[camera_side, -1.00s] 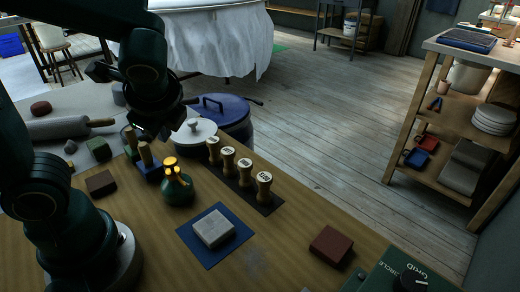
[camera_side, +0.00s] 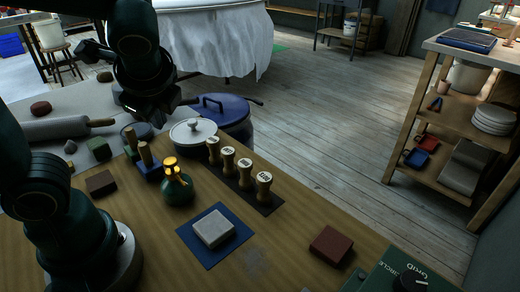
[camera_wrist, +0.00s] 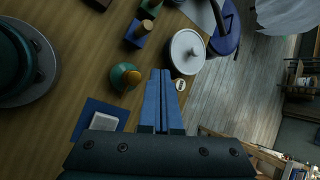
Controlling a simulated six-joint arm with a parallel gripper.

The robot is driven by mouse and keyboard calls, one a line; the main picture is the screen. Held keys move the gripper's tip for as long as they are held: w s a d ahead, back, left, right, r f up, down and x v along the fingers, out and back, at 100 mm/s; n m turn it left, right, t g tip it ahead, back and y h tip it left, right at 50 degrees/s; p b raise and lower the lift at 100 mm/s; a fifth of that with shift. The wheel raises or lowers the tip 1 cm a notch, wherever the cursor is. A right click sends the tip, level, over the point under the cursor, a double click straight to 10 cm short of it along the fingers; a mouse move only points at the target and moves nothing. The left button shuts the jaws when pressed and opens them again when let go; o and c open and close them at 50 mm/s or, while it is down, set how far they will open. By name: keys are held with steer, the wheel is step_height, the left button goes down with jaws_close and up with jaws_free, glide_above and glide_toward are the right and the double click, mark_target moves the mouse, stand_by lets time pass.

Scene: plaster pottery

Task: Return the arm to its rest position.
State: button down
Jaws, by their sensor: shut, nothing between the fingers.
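My gripper (camera_wrist: 161,72) is shut and empty; its two blue fingers lie side by side in the wrist view. In the side view my gripper (camera_side: 150,108) hangs in the air above the far left part of the wooden table (camera_side: 290,240), beside the white lidded pot (camera_side: 193,133). It appears apart from everything on the table. The fingertips are dark and hard to make out there.
Several wooden stamps (camera_side: 245,172) stand in a row on a dark strip. A green bottle (camera_side: 178,188), a pale block (camera_side: 213,228) on a blue mat (camera_side: 186,237), a brown block (camera_side: 331,245) and a blue lidded bucket (camera_side: 235,115) are nearby. A rolling pin (camera_side: 60,128) lies left.

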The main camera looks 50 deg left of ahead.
steer(key=s+d+f+n+t+h, duration=0.1)
steer(key=s+d+n+t+h, duration=0.2)
steer(key=d+n+h, duration=0.4)
steer(key=d+n, duration=0.2)
steer(key=n, duration=0.3)
steer(key=shift+s+d+f+n, duration=0.2)
steer(key=shift+s+d+n, duration=0.1)
